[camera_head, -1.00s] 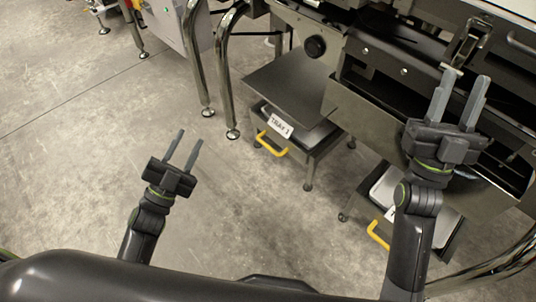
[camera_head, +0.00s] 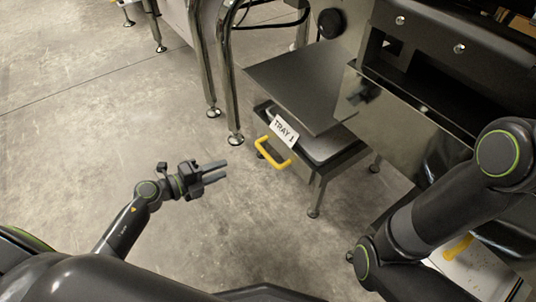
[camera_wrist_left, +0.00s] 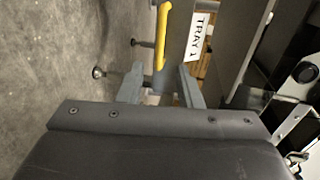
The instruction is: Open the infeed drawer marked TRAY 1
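The drawer marked TRAY 1 (camera_head: 316,149) sits low under a dark flat plate, with a white label (camera_head: 284,131) and a yellow handle (camera_head: 272,151) on its front. My left gripper (camera_head: 221,171) is open and empty, pointing right toward the handle with a gap between. In the left wrist view the yellow handle (camera_wrist_left: 162,35) shows beyond and between the open fingers, beside the TRAY 1 label (camera_wrist_left: 199,36). My right arm is at the lower right; its gripper is out of sight.
A second yellow handle (camera_head: 457,248) shows at the lower right, partly behind my right arm. Steel legs (camera_head: 233,90) stand left of the drawer. The dark plate (camera_head: 300,88) overhangs it. The concrete floor (camera_head: 100,120) on the left is clear.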

